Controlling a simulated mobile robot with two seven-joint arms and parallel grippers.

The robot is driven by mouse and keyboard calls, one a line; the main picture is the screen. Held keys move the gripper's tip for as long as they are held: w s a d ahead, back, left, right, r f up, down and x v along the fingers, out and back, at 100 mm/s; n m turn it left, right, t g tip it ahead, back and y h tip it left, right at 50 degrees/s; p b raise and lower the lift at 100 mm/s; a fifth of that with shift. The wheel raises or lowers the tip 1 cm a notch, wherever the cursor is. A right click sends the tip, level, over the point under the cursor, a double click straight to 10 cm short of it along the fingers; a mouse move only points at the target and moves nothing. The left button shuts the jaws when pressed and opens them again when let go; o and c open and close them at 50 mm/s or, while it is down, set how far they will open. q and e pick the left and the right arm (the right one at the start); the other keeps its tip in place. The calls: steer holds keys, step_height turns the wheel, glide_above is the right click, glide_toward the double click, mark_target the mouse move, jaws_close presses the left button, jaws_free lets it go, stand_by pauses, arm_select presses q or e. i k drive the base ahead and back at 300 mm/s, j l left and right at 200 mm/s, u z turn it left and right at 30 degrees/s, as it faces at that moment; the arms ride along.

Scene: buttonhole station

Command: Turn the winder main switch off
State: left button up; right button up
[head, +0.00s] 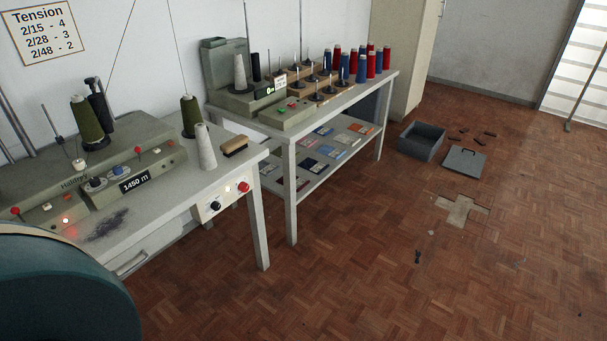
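A grey-green machine (130,160), which looks like the winder, stands on the left table with yarn cones and a display (135,181) reading "1450 m". A small red light (66,221) glows on its front. On the table's front edge is a pale switch panel (229,198) with a black rotary knob (216,206) and a red knob or button (243,187). I cannot tell for sure which control is the main switch, and the knob's setting is too small to read. Neither of my grippers is in view.
A grey cone (206,147) and a brush (235,146) sit near the panel. A second table (290,135) holds another machine (238,93) and several spools. An open grey box (421,141) and its lid (464,161) lie on the floor. Floor before the tables is mostly clear.

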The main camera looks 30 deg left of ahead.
mark_target(244, 187)
steer(key=i+l+u, duration=0.2)
steer(key=i, duration=0.25)
steer(key=i+u, duration=0.2)
steer(key=i, duration=0.25)
steer(key=i+l+u, duration=0.15)
steer(key=i+l, duration=0.15)
steer(key=i, duration=0.15)
steer(key=i+l+u, duration=0.15)
steer(key=u, duration=0.2)
steer(key=i+l+u, duration=0.25)
steer(key=u, duration=0.15)
steer(key=i+l+u, duration=0.5)
steer(key=l+u, duration=0.15)
steer(key=i+l+u, duration=0.1)
steer(key=l+u, duration=0.15)
steer(key=l, duration=0.25)
